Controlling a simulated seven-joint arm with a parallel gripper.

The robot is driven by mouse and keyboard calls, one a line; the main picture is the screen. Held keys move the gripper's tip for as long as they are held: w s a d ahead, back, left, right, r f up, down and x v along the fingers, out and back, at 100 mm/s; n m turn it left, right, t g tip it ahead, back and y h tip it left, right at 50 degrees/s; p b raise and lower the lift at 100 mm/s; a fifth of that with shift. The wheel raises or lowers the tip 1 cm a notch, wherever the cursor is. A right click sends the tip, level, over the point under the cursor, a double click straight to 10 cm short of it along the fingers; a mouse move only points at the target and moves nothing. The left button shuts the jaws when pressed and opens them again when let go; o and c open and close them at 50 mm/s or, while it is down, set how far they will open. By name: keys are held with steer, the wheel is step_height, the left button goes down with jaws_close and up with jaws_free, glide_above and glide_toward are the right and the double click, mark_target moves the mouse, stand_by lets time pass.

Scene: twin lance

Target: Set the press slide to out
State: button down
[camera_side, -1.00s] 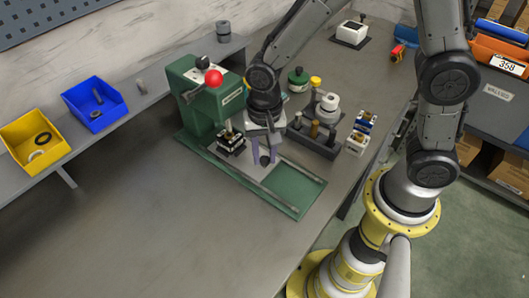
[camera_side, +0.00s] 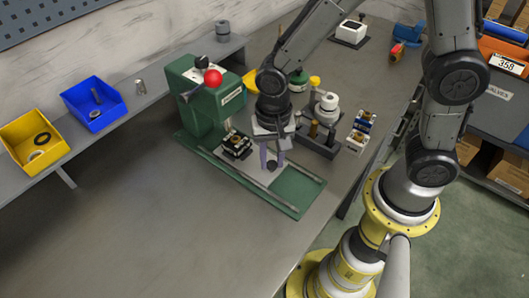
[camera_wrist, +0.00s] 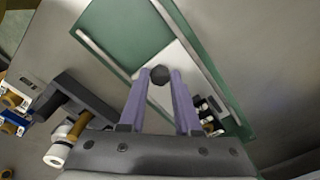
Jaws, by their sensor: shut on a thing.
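The pale slide plate (camera_side: 258,172) sits between the rails and carries a black fixture (camera_side: 236,145) near the press head. My gripper (camera_side: 272,163) is shut on the slide's dark round knob (camera_wrist: 160,75), with a finger on each side of it in the wrist view. The far part of the slide is hidden there.
A dark holder block (camera_side: 318,140) with several tools and small blocks (camera_side: 358,138) stand right of the base. A blue bin (camera_side: 94,103) and a yellow bin (camera_side: 34,141) stand on the left shelf. The bench front (camera_side: 170,220) is clear.

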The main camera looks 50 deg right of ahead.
steer(key=s, duration=1.1)
steer(key=c, duration=0.6)
jaws_free()
steer(key=shift+s, duration=0.1)
steer(key=shift+r, duration=0.1)
steer(key=shift+r, duration=0.3)
step_height(320, 180, up, 13)
